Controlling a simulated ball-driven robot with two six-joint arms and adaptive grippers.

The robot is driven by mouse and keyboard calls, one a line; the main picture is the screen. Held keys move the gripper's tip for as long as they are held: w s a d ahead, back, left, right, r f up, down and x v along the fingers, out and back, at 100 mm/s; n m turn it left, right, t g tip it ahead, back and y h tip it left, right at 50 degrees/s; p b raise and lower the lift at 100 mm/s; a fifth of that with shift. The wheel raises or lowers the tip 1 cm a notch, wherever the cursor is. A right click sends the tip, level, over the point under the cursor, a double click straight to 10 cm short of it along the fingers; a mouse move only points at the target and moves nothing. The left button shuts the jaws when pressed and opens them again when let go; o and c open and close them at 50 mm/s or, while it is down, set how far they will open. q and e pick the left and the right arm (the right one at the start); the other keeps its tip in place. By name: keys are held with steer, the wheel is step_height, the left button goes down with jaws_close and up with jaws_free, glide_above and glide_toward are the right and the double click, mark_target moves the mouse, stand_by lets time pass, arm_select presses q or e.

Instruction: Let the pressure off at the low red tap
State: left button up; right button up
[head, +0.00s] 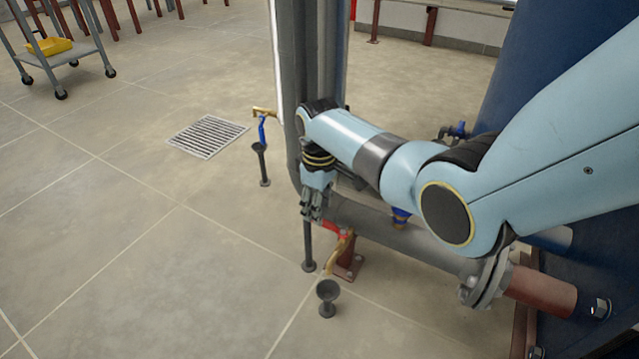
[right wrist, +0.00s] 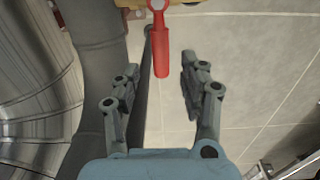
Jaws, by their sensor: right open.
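The low red tap has a red lever (head: 335,230) and a brass spout (head: 342,246). It sits on the grey pipe low above the floor. In the right wrist view the red lever (right wrist: 161,48) points down the picture, toward my palm. My right gripper (head: 313,212) is open, close to the lever in the head view. In the right wrist view its fingers (right wrist: 159,78) stand either side of the lever's free end, with gaps on both sides. Whether they are level with it in depth I cannot tell. My left gripper is not in view.
A dark funnel (head: 327,291) stands below the brass spout. A blue-handled tap (head: 262,128) is farther back, above another funnel (head: 260,150). The grey pipe (head: 400,238) runs to a flange at right. The tiled floor at left is clear around a drain grate (head: 208,135).

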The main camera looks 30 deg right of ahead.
step_height(320, 180, up, 9)
steer(key=shift+s, duration=0.1)
stand_by(0.7)
